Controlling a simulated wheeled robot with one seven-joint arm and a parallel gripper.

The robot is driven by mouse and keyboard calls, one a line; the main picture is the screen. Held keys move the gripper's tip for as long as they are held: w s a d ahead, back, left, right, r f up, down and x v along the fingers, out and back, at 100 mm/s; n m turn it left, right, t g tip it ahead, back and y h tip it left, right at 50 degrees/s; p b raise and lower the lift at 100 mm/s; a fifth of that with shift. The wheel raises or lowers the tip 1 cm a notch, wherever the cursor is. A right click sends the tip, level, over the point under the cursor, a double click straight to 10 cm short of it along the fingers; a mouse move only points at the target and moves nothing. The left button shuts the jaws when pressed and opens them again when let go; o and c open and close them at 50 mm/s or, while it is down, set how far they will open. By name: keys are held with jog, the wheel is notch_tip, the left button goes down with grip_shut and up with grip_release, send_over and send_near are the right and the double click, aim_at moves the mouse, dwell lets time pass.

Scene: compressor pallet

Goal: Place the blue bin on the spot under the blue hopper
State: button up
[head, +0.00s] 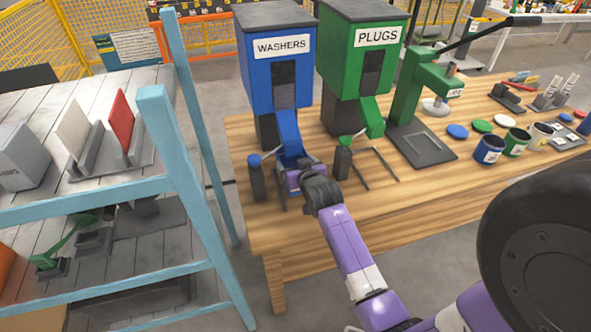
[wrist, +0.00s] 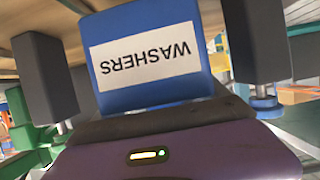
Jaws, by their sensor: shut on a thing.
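The blue hopper (head: 272,75), labelled WASHERS, stands on the wooden bench with its blue chute (head: 289,132) slanting down at the front. My gripper (head: 293,181) is just below and in front of the chute mouth. It is shut on the blue bin (wrist: 145,55), whose WASHERS label shows upside down in the wrist view. In the head view the bin is mostly hidden by my gripper and the chute. The spot under the hopper is largely covered; a dark rail (head: 281,197) shows there. I cannot tell whether the bin touches the bench.
A grey post with a blue cap (head: 257,180) stands left of my gripper, and one with a green cap (head: 343,160) right of it. The green PLUGS hopper (head: 362,55) is beside the blue one. A light-blue shelf frame (head: 185,150) stands left of the bench (head: 300,237).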

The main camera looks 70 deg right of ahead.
jog(key=shift+f, duration=1.75)
jog(key=shift+f, duration=0.1)
jog(key=o, duration=1.3)
